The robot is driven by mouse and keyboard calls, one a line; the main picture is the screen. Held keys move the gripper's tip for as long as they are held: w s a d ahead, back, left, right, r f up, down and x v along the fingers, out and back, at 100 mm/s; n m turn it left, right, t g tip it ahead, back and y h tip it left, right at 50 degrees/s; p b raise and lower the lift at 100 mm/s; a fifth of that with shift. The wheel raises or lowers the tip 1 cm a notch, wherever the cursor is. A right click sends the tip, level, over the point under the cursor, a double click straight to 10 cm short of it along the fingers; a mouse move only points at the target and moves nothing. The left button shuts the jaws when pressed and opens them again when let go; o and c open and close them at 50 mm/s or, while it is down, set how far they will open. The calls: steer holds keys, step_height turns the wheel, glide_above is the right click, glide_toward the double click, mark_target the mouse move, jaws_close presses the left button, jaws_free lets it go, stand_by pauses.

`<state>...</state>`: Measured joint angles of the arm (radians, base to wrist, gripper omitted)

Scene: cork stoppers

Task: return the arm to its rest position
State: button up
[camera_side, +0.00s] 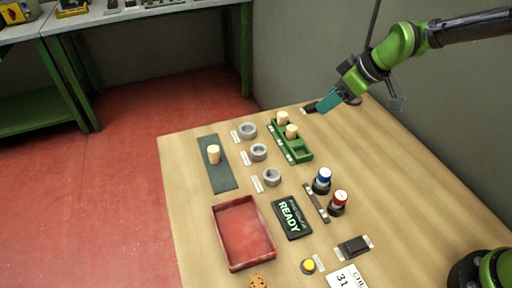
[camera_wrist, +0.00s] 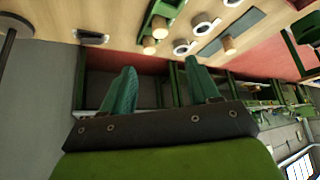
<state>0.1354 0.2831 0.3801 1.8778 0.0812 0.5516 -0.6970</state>
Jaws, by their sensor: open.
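My gripper (camera_side: 328,100) is held in the air above the far right end of the wooden table, with teal fingers pointing down-left. In the wrist view its two fingers (camera_wrist: 160,82) are spread apart with nothing between them. Two cork stoppers (camera_side: 282,118) (camera_side: 291,132) stand in the green rack (camera_side: 304,154), whose near end is empty. A third cork (camera_side: 213,154) stands on the dark green mat (camera_side: 222,180). The wrist view also shows the rack's corks (camera_wrist: 160,30) and the mat's cork (camera_wrist: 229,44), apart from the fingers.
Three grey rings (camera_side: 258,152) stand between mat and rack. Nearer are a red tray (camera_side: 216,228), a READY sign (camera_side: 292,218), blue-capped (camera_side: 322,181) and red-capped (camera_side: 338,203) bottles, and a yellow button (camera_side: 308,267). A grey wall (camera_side: 440,130) rises behind the table.

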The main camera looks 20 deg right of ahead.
steer(key=shift+s+d+r, duration=0.15)
steer(key=shift+s+r, duration=0.15)
steer(key=shift+r, duration=0.15)
steer(key=s+d+r+m, duration=0.2)
steer(key=s+d+m, duration=0.1)
steer(key=s, duration=0.4)
steer(key=s+d+r+m+t+h, duration=0.1)
steer(key=s+d+r+m, duration=0.1)
steer(key=s, duration=0.6)
steer(key=s+d+r+m, duration=0.3)
steer(key=s+d+m, duration=0.1)
steer(key=s, duration=0.3)
steer(key=shift+s+d+m+t+h, duration=0.3)
steer(key=shift+d+m+t, duration=0.1)
steer(key=shift+m, duration=0.5)
